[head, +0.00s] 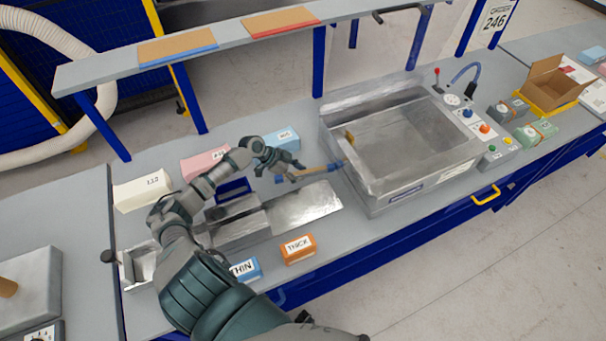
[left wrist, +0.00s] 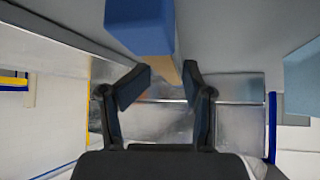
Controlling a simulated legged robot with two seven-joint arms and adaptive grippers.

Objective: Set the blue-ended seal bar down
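The blue-ended seal bar (head: 317,171) is a slim wooden-coloured bar with blue ends, held level above the bench between the metal plate and the press. Its right end overlaps the press's left side in the head view. My left gripper (head: 295,172) is at the bar's left part, fingers closed in on its two sides. In the left wrist view a blue end (left wrist: 140,28) looms large at the top, and the wooden part runs between the fingertips (left wrist: 168,75). The exact finger contact is hard to see. My right gripper is not in view.
The metal press (head: 385,200) stands right of the bar. A shiny plate (head: 305,208) lies below left. Orange THICK (head: 298,249) and blue THIN (head: 245,269) boxes sit at the front; blue (head: 283,138), pink (head: 200,165) and white (head: 142,192) boxes at the back.

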